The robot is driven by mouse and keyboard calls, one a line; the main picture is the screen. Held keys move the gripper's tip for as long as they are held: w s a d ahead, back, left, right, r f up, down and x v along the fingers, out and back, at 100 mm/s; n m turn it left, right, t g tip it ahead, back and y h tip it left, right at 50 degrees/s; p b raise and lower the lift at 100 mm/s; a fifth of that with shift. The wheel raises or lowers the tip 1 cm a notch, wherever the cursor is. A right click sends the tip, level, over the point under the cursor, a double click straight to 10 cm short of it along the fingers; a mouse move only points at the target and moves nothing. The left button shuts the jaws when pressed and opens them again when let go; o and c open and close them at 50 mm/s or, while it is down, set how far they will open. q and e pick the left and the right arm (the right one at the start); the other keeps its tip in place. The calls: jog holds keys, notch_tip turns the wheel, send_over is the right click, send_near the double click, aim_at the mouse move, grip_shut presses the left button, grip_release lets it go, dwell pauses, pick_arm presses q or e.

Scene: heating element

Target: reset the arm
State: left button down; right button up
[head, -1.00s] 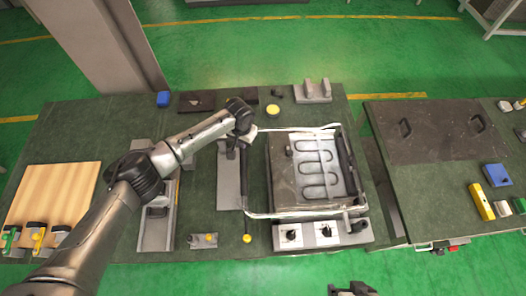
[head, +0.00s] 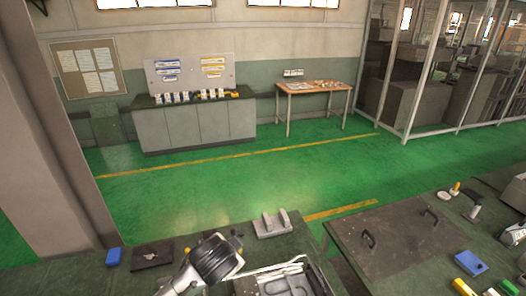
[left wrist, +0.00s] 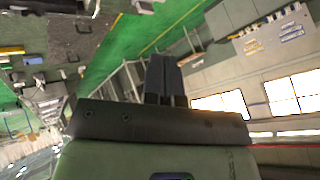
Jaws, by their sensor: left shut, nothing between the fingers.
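The heating element fixture (head: 292,275) is cut off by the bottom edge of the head view, so the coil cannot be made out. My right gripper is not in view.
The green workbench (head: 305,240) carries a blue block (head: 113,257), a dark plate (head: 152,255) and a grey bracket (head: 271,224). A dark panel with handles (head: 385,240) lies to the right. Open green floor and a wall cabinet (head: 195,125) are beyond.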

pick_arm(q)
jog(key=s+a+r+n+t+h+p, duration=0.1)
jog(key=s+a+r+n+t+p, duration=0.15)
jog(key=s, duration=0.45)
jog(key=s+a+r+n+t+p, duration=0.1)
jog(key=s+a+r+n, duration=0.2)
jog(key=s, duration=0.4)
jog(key=s+a+f+g+p, duration=0.1)
jog(key=s+a+f+g, duration=0.1)
jog(key=s+f, duration=0.3)
jog(key=s+a+f+n+g+p, duration=0.1)
jog(key=s+f, duration=0.5)
jog(key=s, duration=0.6)
jog(key=s+a+f+n+g+y+p, duration=0.1)
jog(key=s+a+f+g, duration=0.3)
jog(key=s, duration=0.5)
notch_tip(320, 180, down, 2)
jog(key=shift+f+g+p, duration=0.2)
jog(key=shift+g+p, duration=0.3)
jog(key=shift+g, duration=0.05)
jog(key=shift+a, duration=0.1)
